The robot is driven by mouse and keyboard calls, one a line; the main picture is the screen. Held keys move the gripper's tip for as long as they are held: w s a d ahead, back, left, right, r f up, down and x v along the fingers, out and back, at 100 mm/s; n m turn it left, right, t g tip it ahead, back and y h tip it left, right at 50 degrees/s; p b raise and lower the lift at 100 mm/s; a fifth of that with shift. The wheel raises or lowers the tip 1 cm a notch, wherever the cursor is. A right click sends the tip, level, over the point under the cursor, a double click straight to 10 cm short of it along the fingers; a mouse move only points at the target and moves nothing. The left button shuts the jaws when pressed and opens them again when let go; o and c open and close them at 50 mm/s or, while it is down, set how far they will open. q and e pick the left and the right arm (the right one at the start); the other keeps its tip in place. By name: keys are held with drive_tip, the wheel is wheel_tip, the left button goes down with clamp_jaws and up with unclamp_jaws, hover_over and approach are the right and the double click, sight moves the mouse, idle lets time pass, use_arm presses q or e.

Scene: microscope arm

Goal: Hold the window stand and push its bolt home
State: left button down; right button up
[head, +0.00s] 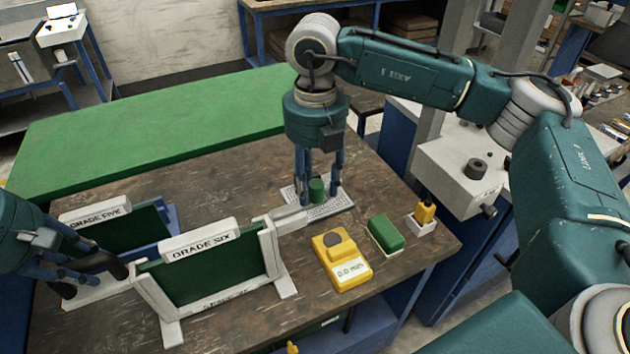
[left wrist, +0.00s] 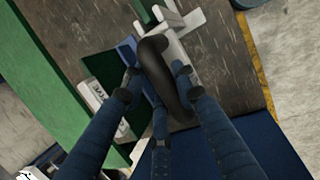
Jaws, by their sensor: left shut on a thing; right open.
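The GRADE SIX window stand (head: 205,278), a dark green panel in a white frame, stands upright on the brown table. A similar GRADE FIVE stand (head: 118,232) is behind it to the left. My left gripper (head: 85,275) is shut on a black curved handle (head: 114,266) at the left end of the GRADE SIX stand; the handle also shows between the fingers in the left wrist view (left wrist: 160,70). A pale bar (head: 290,222) lies at the stand's right end. My right gripper (head: 318,190) is open, fingers down around a green knob (head: 316,191). I cannot tell whether they touch.
The knob is over a pale gridded plate (head: 335,205). To its right are a yellow gauge block (head: 345,275) reading 0.0 mm, a green block (head: 385,236) and a yellow piece in a white holder (head: 422,222).

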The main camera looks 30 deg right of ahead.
sight(289, 205)
drive_tip(key=shift+c, duration=0.3)
clamp_jaws()
drive_tip(key=a, duration=0.5)
drive_tip(key=shift+a, duration=0.35)
use_arm(q)
drive_tip(key=shift+d, duration=0.1)
use_arm(e)
drive_tip(key=shift+o, duration=0.3)
unclamp_jaws()
drive_tip(key=shift+r, duration=0.1)
